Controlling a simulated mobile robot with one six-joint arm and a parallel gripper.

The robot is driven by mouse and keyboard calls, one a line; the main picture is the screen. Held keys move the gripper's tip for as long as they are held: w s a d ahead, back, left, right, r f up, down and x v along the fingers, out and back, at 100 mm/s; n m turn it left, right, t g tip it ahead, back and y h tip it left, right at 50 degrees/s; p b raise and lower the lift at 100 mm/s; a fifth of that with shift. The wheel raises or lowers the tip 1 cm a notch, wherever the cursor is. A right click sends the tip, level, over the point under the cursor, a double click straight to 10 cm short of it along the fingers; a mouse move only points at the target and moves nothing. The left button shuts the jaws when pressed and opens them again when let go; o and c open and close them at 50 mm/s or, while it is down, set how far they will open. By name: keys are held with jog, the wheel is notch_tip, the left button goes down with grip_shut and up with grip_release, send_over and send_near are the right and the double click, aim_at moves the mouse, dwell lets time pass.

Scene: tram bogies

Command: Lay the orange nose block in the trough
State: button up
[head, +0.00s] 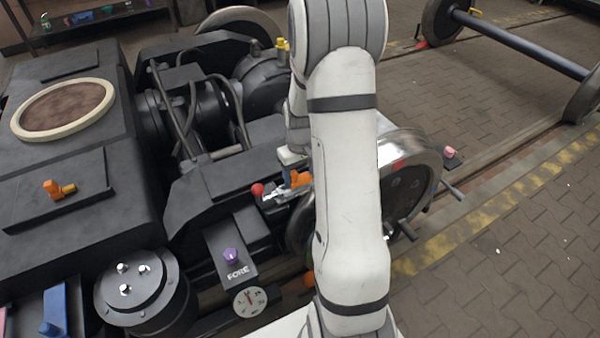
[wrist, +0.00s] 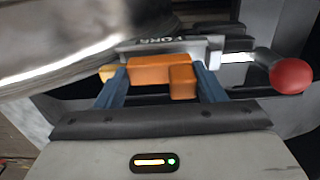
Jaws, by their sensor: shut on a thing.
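The orange nose block (wrist: 150,72) is held between the two blue fingers of my gripper (wrist: 165,85) in the wrist view. A smaller orange part sticks out on its near side, and a paler tip shows at its left. In the head view the orange block (head: 298,179) shows beside my arm, which hides most of my gripper. A light grey metal piece (wrist: 207,47), which may be the trough, lies just behind the block; I cannot tell whether they touch. In the head view a silvery piece (head: 274,194) shows beside the block.
A red ball knob (wrist: 291,76) is close to the right of my gripper. The shiny wheel (head: 420,160) stands close by on the other side. A purple knob (head: 231,256) on the FORE plate and a dial (head: 250,301) are nearer. Another orange piece (head: 58,188) lies on the left cover.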

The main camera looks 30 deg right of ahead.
jog(key=shift+f+b, duration=0.3)
jog(key=shift+f, duration=0.2)
jog(key=shift+r, duration=0.2)
jog(key=shift+r+p, duration=0.35)
jog(key=shift+p, duration=0.05)
jog(key=shift+f, duration=0.4)
dwell(1.7)
jog(key=shift+r, duration=0.4)
dwell(0.6)
jog(key=shift+f, duration=0.55)
dwell(0.9)
jog(key=shift+r, duration=0.15)
